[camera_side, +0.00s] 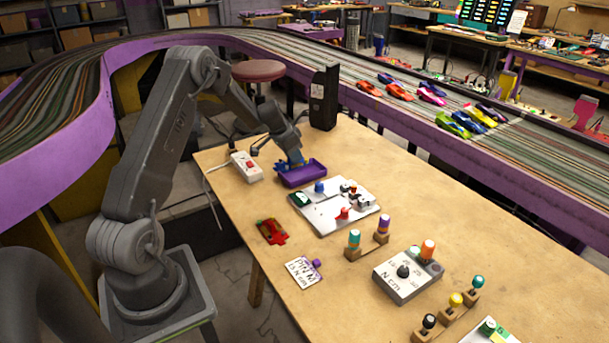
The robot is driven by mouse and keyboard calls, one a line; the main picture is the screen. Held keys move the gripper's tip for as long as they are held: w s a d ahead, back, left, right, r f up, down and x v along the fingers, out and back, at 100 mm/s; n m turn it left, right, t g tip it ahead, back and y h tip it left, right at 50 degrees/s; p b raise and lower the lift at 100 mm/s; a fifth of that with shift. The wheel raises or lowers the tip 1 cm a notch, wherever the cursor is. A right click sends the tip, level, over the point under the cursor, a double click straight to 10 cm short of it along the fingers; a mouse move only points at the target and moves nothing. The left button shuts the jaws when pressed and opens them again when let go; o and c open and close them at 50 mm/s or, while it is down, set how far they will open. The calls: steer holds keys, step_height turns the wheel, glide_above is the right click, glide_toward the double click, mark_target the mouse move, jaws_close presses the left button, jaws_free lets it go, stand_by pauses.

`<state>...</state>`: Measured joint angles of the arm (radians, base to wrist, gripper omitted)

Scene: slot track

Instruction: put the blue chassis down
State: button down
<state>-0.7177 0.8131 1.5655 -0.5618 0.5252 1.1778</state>
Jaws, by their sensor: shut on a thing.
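My gripper (291,157) is at the far left part of the wooden table, pointing down, and is shut on the blue chassis (284,167). The chassis is small in this view and partly hidden by the fingers. It is at the back left rim of a purple tray (310,179), overlapping it in the picture. I cannot tell whether the chassis touches the tray or hangs just above it.
A white switch box (246,166) with a red button stands left of the tray, and a black upright box (324,97) behind it. A white board (325,216) with small parts lies in front. A red chassis (271,231) lies near the table's left edge.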

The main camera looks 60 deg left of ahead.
steer(key=s+a, duration=0.1)
steer(key=a, duration=1.1)
glide_above(309, 172)
steer(key=s, duration=0.2)
steer(key=f, duration=0.7)
steer(key=shift+w+f, duration=0.25)
steer(key=shift+f, duration=2)
steer(key=shift+f, duration=0.1)
steer(key=c, duration=1.1)
jaws_free()
steer(key=shift+o, duration=0.2)
